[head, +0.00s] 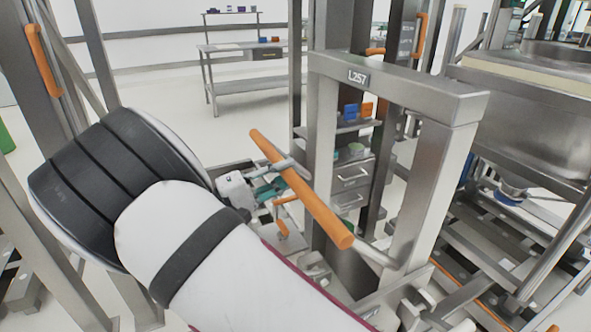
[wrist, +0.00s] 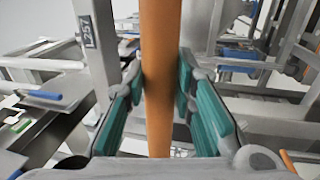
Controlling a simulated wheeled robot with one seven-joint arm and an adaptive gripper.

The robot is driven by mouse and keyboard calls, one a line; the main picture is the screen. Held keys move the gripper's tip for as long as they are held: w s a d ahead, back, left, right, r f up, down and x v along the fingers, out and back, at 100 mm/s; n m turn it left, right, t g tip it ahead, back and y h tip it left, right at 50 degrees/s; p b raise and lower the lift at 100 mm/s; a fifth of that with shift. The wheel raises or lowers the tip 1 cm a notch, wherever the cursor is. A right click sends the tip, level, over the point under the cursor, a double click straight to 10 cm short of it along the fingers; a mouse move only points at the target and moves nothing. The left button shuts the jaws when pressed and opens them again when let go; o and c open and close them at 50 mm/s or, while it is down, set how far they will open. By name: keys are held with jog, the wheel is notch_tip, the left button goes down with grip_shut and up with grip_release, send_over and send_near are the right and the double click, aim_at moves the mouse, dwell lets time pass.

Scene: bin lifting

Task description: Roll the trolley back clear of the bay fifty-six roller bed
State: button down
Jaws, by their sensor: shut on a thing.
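The trolley (head: 440,100) is a grey metal frame with the label L257 on its top bar, at the centre right of the head view. An orange handle bar (head: 305,195) sticks out from it on a metal bracket. My gripper (head: 270,187) is at the left part of this handle, partly hidden by my arm. In the wrist view the orange handle (wrist: 157,70) runs upright between the green finger pads of my gripper (wrist: 160,95), which is shut on it. The roller bed cannot be told for sure.
A steel basin structure (head: 530,120) with rails below stands at the right.

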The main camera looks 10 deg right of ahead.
jog(key=shift+a+r, duration=0.2)
jog(key=shift+a, duration=0.5)
jog(key=c, duration=1.3)
grip_release()
jog(key=shift+s, duration=0.1)
jog(key=shift+c, duration=0.2)
jog(key=shift+f, duration=0.1)
jog(key=v, duration=1.2)
